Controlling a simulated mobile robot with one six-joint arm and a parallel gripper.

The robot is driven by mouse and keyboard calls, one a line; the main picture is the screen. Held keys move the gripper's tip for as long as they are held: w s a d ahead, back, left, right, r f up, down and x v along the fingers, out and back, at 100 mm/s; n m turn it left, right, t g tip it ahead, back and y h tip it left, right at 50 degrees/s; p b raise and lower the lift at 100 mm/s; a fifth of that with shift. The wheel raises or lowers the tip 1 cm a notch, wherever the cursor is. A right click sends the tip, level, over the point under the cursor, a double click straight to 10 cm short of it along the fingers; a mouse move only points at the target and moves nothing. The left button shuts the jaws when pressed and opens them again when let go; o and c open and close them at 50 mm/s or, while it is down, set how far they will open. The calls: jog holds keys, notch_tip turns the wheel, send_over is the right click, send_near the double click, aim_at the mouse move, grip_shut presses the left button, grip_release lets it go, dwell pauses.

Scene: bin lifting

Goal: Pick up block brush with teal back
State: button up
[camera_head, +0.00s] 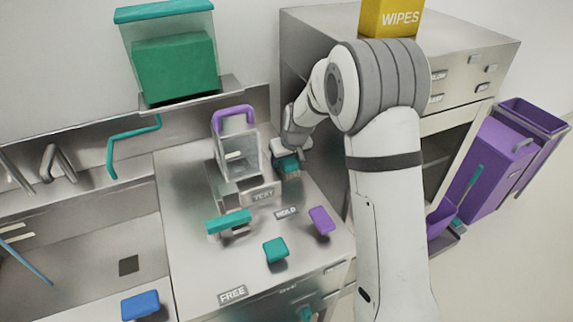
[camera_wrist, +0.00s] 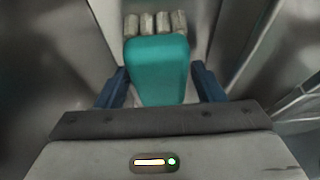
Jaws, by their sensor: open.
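The block brush with a teal back (camera_wrist: 158,62) fills the middle of the wrist view, its pale bristle tufts showing at the far end. My gripper (camera_wrist: 160,74) is open, with one dark blue finger on each side of the teal back. Whether the fingers touch it I cannot tell. In the head view a teal piece, which looks like the same brush (camera_head: 287,164), is right below my gripper (camera_head: 292,152) on the steel counter, partly hidden by it.
A clear caddy with a purple handle (camera_head: 235,117) stands just left of the brush. On the counter lie another teal-topped item (camera_head: 228,221), a teal block (camera_head: 275,249) and a purple block (camera_head: 321,219). A steel cabinet (camera_head: 310,50) rises behind. The counter's front left is clear.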

jog(key=shift+c, duration=0.4)
jog(key=c, duration=0.7)
jog(key=shift+r+p, duration=0.35)
jog(key=shift+p, duration=0.2)
notch_tip(320, 180, up, 10)
jog(key=shift+f+b, duration=0.15)
jog(key=shift+b, duration=0.55)
